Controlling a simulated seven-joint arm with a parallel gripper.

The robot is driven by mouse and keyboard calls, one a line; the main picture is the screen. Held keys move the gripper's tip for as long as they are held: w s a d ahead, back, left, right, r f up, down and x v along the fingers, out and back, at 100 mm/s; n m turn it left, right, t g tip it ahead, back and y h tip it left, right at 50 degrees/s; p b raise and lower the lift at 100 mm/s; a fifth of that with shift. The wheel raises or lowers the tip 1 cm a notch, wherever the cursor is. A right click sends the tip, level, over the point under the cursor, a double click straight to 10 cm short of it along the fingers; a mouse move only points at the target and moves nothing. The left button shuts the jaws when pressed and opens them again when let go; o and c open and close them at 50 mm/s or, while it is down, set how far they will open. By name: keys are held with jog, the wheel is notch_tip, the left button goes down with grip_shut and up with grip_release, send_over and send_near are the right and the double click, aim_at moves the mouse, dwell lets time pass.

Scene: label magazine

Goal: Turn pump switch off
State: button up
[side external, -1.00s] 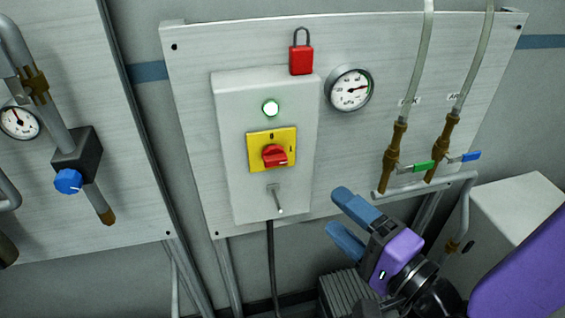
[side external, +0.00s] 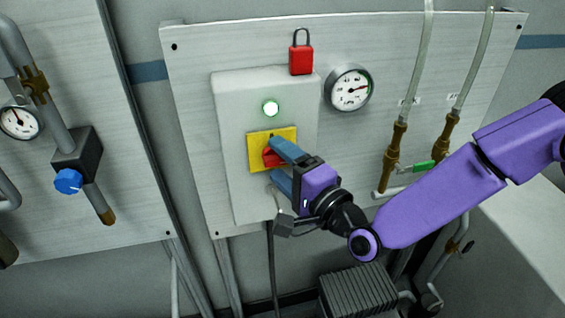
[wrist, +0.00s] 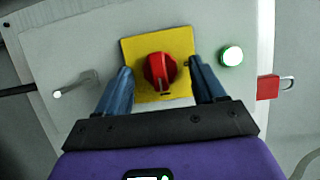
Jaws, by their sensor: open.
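The pump switch is a red rotary knob (wrist: 159,71) on a yellow plate (wrist: 182,48), mounted on a light grey box (side external: 236,97). In the side view the red knob (side external: 270,157) is partly hidden by my fingers. My gripper (side external: 277,161) is open at the switch, with its blue fingers on either side of the knob. In the wrist view my gripper (wrist: 160,80) shows gaps between both fingers and the knob, so it does not look clamped. A green-white lamp (side external: 270,108) above the switch is lit; it also shows in the wrist view (wrist: 231,55).
A small lever (wrist: 75,85) sticks out of the box below the switch, close to my gripper. A red padlock (side external: 301,60) and a gauge (side external: 349,88) are above right. Brown valves with a green handle (side external: 424,167) are at right. A blue-knobbed valve (side external: 69,181) is at left.

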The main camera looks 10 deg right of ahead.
jog(key=shift+w, duration=0.1)
jog(key=c, duration=1)
jog(key=shift+c, duration=0.2)
jog(key=shift+a+n, duration=0.1)
jog(key=shift+n, duration=0.2)
jog(key=n+g+h, duration=0.1)
jog(key=n, duration=0.2)
jog(key=shift+r, duration=0.2)
jog(key=n, duration=0.1)
jog(key=n+g+h, duration=0.1)
jog(key=n, duration=0.1)
jog(key=shift+a+r+n+h, duration=0.15)
jog(key=shift+n+h, duration=0.15)
jog(key=n+g+h, duration=0.1)
jog(key=n+h, duration=0.1)
jog(key=n, duration=0.1)
jog(key=shift+a, duration=0.15)
jog(key=n+h, duration=0.2)
jog(key=n, duration=0.1)
jog(key=shift+a, duration=0.15)
jog(key=shift+n, duration=0.3)
